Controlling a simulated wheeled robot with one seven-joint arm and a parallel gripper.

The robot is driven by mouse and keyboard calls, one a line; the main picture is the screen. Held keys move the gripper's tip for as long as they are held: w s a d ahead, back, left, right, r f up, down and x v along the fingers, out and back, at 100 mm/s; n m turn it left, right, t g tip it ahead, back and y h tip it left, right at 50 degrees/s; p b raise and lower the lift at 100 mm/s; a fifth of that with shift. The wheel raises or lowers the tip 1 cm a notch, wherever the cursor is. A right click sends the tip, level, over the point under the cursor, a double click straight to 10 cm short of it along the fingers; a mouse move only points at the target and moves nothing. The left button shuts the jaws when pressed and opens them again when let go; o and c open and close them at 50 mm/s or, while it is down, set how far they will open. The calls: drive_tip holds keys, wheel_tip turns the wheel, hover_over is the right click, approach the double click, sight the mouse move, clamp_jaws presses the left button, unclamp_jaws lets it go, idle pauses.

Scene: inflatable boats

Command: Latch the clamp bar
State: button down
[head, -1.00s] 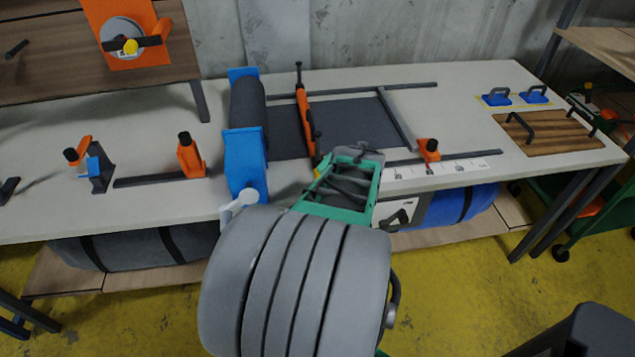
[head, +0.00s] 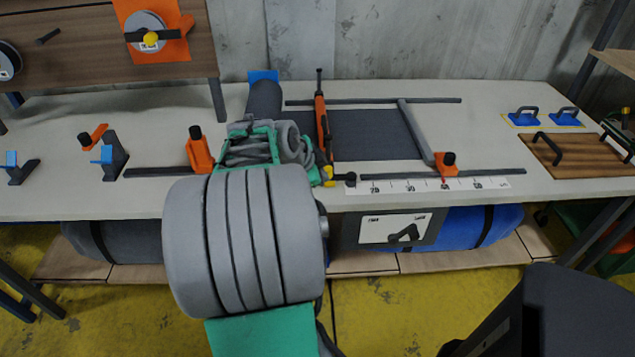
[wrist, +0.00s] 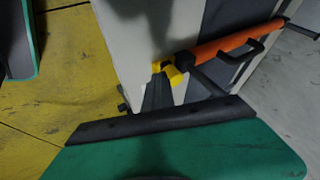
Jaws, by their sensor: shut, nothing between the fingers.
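The clamp bar (head: 322,125) is a long orange bar lying across the dark fabric (head: 375,135) on the bench, with a black grip at its far end. It also shows in the wrist view (wrist: 235,42), with a black handle on its side. A yellow piece (head: 328,174) is at its front end, near the bench's front edge; it also shows in the wrist view (wrist: 174,75). My gripper (wrist: 157,86) is shut and empty, its dark fingers close beside the yellow piece. I cannot tell whether they touch. In the head view my arm hides the fingers.
A black knob (head: 350,177) and a white scale strip (head: 420,186) lie right of the bar's front end. Orange stops (head: 197,150) (head: 446,165) stand on rails on both sides. A grey frame bar (head: 416,130) crosses the fabric's right side.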

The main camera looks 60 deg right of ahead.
drive_tip(key=shift+w+d+r, duration=0.15)
drive_tip(key=shift+w, duration=0.25)
idle(0.3)
drive_tip(key=a, duration=0.2)
drive_tip(key=s+a+b, duration=0.1)
drive_tip(key=a, duration=0.1)
drive_tip(key=shift+s+f, duration=0.1)
drive_tip(key=shift+f, duration=0.1)
drive_tip(key=w+v, duration=0.1)
drive_tip(key=v, duration=0.9)
drive_tip(key=shift+p, duration=0.3)
drive_tip(key=shift+d, duration=0.15)
